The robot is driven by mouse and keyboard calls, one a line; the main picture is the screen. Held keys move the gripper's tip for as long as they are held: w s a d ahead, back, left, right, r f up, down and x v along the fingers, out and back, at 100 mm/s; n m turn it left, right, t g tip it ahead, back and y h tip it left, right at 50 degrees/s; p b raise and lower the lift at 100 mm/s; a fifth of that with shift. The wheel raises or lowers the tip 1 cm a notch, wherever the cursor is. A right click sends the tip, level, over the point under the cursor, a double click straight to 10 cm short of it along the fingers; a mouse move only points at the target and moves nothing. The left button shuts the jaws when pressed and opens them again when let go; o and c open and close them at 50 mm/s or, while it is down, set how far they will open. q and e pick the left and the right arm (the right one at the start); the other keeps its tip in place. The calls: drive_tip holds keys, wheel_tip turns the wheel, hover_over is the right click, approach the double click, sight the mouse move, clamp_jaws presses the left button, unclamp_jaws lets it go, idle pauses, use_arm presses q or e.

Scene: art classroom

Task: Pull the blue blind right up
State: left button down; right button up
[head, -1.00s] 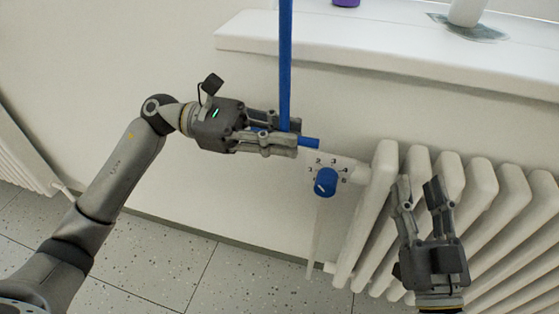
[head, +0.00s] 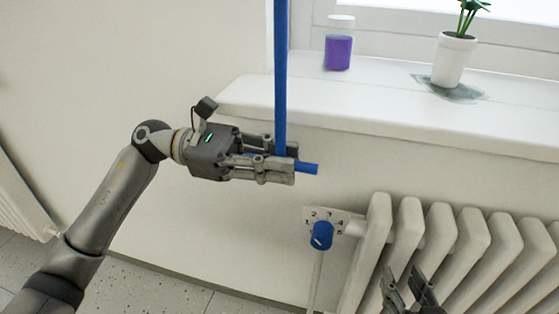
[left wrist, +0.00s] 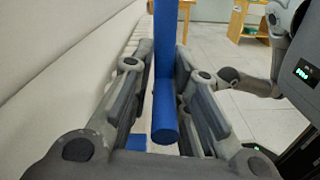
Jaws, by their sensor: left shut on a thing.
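A blue strap or rod (head: 280,80) runs straight down from the top of the head view, with a short blue crossbar (head: 307,168) at its lower end. My left gripper (head: 285,165) is shut on this blue handle, in front of the wall just below the sill's left end. The left wrist view shows the blue upright (left wrist: 165,50) and bar end (left wrist: 165,130) between the fingers. The blind itself is out of view above. My right gripper (head: 408,285) is empty, fingers apart, low in front of the radiator, partly cut off by the bottom edge.
A white window sill (head: 350,115) juts out right of my left gripper. On it stand a jar of purple paint (head: 338,50) and a potted plant (head: 453,60). A white radiator (head: 440,235) with a blue valve knob (head: 321,236) is below.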

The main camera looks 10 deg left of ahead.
use_arm(q)
drive_tip(key=c, duration=1.5)
unclamp_jaws()
drive_tip(key=shift+s+r, duration=0.15)
drive_tip(key=shift+s, duration=0.1)
drive_tip(key=shift+o, duration=0.2)
drive_tip(key=shift+w, duration=0.1)
drive_tip(key=shift+a, duration=0.2)
drive_tip(key=a, duration=1.1)
drive_tip(key=shift+w+a, duration=0.2)
drive_tip(key=shift+a, duration=0.1)
